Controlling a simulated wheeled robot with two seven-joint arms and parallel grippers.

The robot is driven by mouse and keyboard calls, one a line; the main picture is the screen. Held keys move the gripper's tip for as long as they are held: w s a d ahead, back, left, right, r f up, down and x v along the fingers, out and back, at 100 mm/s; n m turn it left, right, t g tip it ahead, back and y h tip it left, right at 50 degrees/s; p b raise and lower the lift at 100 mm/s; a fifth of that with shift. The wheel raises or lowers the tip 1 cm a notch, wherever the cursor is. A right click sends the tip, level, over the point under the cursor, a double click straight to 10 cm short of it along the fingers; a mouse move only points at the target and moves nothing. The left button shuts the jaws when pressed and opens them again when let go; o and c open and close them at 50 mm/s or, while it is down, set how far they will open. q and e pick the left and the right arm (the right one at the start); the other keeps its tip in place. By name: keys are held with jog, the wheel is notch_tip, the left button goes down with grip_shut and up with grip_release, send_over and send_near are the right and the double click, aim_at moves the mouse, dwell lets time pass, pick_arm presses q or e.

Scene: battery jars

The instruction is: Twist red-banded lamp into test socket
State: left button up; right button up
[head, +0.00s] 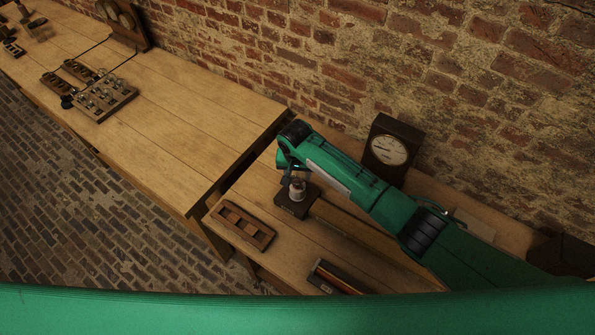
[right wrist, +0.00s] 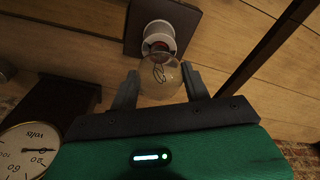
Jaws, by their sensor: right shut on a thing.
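The lamp (right wrist: 160,82) is a clear glass bulb with a visible filament and a reddish band at its base. My right gripper (right wrist: 160,86) is shut on the glass, one finger on each side. The lamp's base end is at the white ring of the test socket (right wrist: 149,30), lined up with it; whether the thread is engaged I cannot tell. In the head view the socket's dark block (head: 292,207) stands on the nearer bench, with my right gripper (head: 294,178) above it. The gripper and arm partly hide the lamp there. My left gripper is not in view.
A dark-cased volt meter (head: 388,150) stands behind my right arm, against the brick wall. A slotted wooden rack (head: 241,225) and a dark tray (head: 336,278) lie on the near bench. A tray of glass pieces (head: 103,100) is on the far bench, whose middle is clear.

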jog(key=shift+m+p, duration=0.6)
jog(key=shift+s+a+m, duration=0.1)
jog(key=shift+m, duration=0.4)
jog(key=shift+f+m, duration=0.1)
jog(key=shift+m, duration=0.5)
jog(key=m, duration=0.3)
jog(key=shift+h, duration=0.4)
